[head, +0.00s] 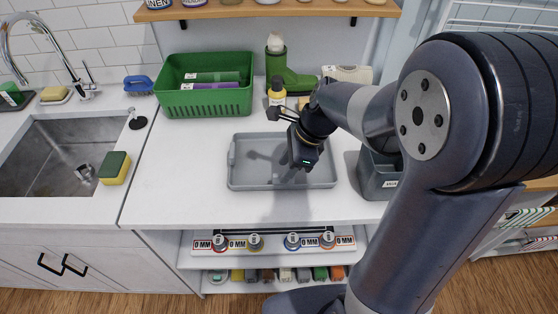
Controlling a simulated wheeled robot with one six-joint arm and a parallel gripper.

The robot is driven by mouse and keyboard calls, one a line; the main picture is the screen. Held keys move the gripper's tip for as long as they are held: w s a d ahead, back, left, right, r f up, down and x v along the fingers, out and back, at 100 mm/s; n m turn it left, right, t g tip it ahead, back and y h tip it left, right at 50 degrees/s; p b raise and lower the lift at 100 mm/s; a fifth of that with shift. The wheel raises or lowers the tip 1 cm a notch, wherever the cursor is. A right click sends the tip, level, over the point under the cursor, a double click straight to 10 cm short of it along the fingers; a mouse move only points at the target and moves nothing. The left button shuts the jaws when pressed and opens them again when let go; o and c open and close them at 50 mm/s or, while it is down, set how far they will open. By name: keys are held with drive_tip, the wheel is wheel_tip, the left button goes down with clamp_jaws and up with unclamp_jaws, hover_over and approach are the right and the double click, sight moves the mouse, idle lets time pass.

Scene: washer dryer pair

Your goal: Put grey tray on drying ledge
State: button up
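The grey tray (240,180) is shallow and rectangular and lies flat on the white counter in the head view. My gripper (272,114) is above the tray's far edge and points left, its dark wrist hanging over the tray. It looks apart from the tray. The fingers are small and dark, so I cannot tell how far apart they are. Part of the tray's right side is hidden behind my wrist. No surface is clearly marked as the drying ledge. A white wire rack (500,14) shows at the upper right, partly hidden by my arm.
A sink (55,150) and sponge (114,168) are left. A wooden shelf (230,10) runs above.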

sight(280, 175)
drive_tip(key=x, duration=0.4)
drive_tip(key=shift+s, duration=0.15)
drive_tip(key=shift+c, duration=0.4)
clamp_jaws()
